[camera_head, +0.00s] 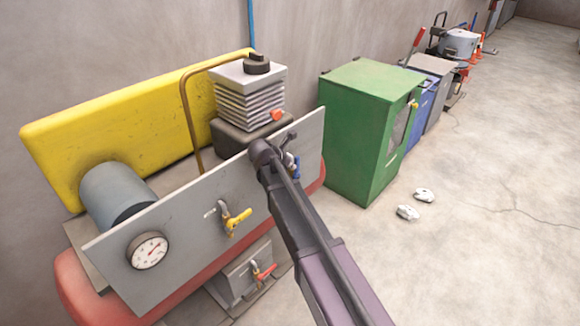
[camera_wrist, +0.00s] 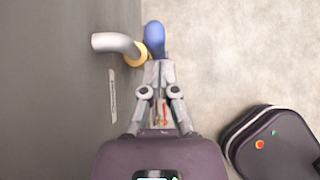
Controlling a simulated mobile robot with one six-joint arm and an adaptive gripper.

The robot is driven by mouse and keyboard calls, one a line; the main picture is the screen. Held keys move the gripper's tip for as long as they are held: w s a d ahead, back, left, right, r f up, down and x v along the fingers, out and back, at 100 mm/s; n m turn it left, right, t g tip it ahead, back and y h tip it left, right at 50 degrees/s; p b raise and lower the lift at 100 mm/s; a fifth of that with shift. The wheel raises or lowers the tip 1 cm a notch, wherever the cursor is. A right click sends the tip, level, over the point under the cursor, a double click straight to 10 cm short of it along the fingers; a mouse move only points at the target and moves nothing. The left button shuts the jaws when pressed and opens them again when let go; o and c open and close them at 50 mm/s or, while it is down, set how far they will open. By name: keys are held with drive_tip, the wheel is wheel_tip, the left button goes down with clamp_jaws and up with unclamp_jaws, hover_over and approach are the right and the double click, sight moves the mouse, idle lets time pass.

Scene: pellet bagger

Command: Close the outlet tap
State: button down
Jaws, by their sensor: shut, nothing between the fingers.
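A tap with a blue handle (camera_wrist: 154,36), a brass-coloured collar (camera_wrist: 138,54) and a bent grey pipe (camera_wrist: 112,42) stands out from the grey panel in the wrist view. My gripper (camera_wrist: 158,64) is shut and empty, its fingertips right at the lower end of the blue handle; I cannot tell whether they touch. In the head view this blue tap (camera_head: 296,168) is partly hidden behind my arm. A tap with a yellow handle (camera_head: 237,220) sits on the same panel (camera_head: 185,235), further left. The label (camera_wrist: 112,95) beside the blue tap is unreadable, so I cannot tell which tap is the outlet.
A red-handled tap (camera_head: 262,272) sits low on a grey box under the panel. A pressure gauge (camera_head: 149,250) is at the panel's left end. A green cabinet (camera_head: 365,130) stands beyond the panel. White lumps (camera_head: 408,212) lie on the otherwise open floor at right.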

drive_tip(key=shift+w, duration=0.1)
drive_tip(key=shift+w+d+r, duration=0.2)
drive_tip(key=shift+w+d, duration=0.1)
drive_tip(key=shift+d, duration=0.05)
drive_tip(key=shift+s+a+f, duration=0.1)
drive_tip(key=shift+s+a+f, duration=0.25)
drive_tip(key=shift+s+a, duration=0.1)
drive_tip(key=shift+s, duration=0.1)
idle(0.7)
